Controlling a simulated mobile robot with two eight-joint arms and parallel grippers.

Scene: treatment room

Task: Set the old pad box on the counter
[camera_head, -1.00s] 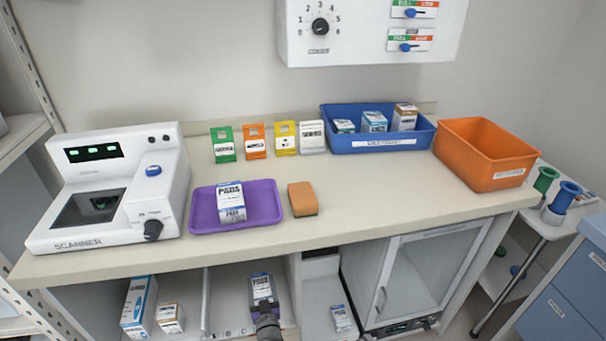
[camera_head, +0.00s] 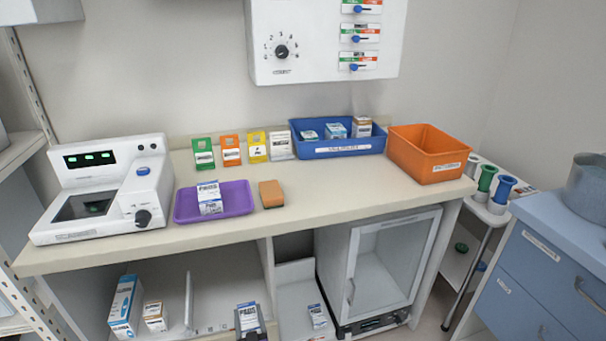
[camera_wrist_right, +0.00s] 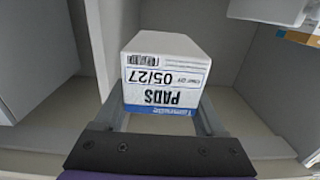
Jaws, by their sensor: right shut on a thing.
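A white and blue pad box (camera_wrist_right: 165,75) marked "PADS 05/27" is between the fingers of my right gripper (camera_wrist_right: 162,112) in the wrist view. The gripper is shut on it. In the head view this box (camera_head: 248,316) shows at the bottom, in front of the shelf space under the counter (camera_head: 330,188) and below the counter top. A similar pads box (camera_head: 209,198) sits in the purple tray (camera_head: 239,201) on the counter. My left gripper is not in view.
The scanner (camera_head: 100,192) stands at the counter's left. An orange sponge (camera_head: 271,194), several coloured card holders, a blue bin (camera_head: 340,149) and an orange bin (camera_head: 428,154) are also on it. The front middle-right is bare. The counter's front edge overhangs the shelves.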

